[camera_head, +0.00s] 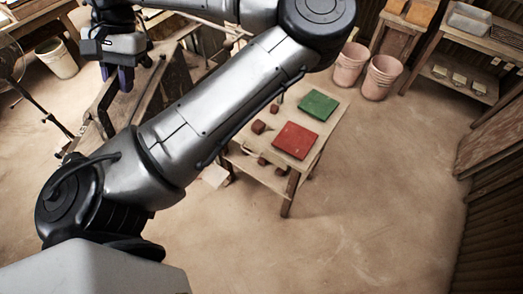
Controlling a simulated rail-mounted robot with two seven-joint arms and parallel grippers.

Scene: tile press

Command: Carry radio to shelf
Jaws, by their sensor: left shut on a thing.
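My left gripper (120,76) is at the upper left with its dark purplish fingers pointing down. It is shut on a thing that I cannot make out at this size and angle. No radio can be clearly identified in the view. A wooden shelf (437,52) stands at the upper right, far from the gripper, with a clear box (469,19) on top and several small blocks on its lower board. My right gripper is not in view.
A low wooden table (283,185) holds a red tile (296,140), a green tile (319,105) and small brown blocks. Two pinkish buckets (381,77) stand behind it. A white bucket (57,59) stands at the left. The floor at the lower right is clear.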

